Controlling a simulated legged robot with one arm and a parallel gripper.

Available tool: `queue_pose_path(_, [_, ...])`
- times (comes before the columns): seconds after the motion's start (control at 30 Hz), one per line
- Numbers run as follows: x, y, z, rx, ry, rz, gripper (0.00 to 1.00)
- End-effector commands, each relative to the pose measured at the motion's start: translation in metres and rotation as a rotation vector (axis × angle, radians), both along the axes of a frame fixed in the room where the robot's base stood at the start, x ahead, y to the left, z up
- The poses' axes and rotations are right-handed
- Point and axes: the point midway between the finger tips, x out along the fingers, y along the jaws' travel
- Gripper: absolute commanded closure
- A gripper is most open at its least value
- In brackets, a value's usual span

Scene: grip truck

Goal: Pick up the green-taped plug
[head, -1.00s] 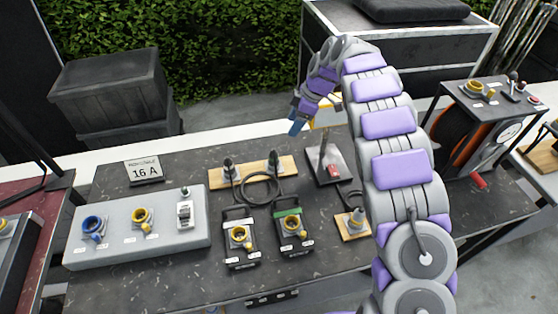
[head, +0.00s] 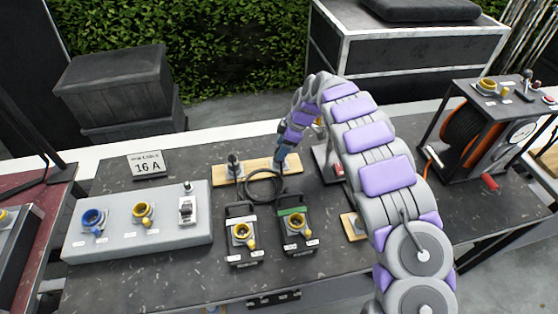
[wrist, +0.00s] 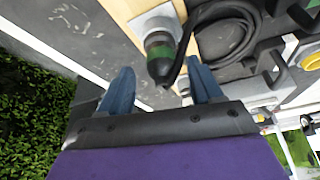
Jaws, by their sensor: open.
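The green-taped plug (wrist: 160,53) stands on a pale metal base on a wooden board in the wrist view. It has a dark body with a green band, and a black cable leaves it. My gripper (wrist: 160,88) is open, with one blue finger on each side of the plug's near end; I cannot tell if they touch it. In the head view my gripper (head: 281,163) is over the right end of the wooden board (head: 255,171) and hides this plug. A second plug (head: 234,165) stands at the board's left end.
Two black boxes with yellow sockets, one white-taped (head: 242,237) and one green-taped (head: 294,227), stand in front of the board. A grey socket panel (head: 140,237) is at left. A cable reel (head: 465,135) stands at right. Coiled cable (head: 262,188) lies by the board.

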Motion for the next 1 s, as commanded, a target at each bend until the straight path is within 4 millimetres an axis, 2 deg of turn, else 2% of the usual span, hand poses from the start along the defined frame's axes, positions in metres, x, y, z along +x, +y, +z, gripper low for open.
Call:
queue_pose_path(0.1, [-0.001,0.008,-0.019,0.001,0.004,0.001,0.35])
queue_pose_path(0.2, [-0.002,0.012,-0.027,0.001,0.004,0.002,0.35])
queue_pose_path(0.43, [-0.002,0.012,-0.027,0.001,0.003,0.001,0.36])
queue_pose_path(1.0, [-0.002,0.012,-0.027,0.001,0.002,0.001,0.91])
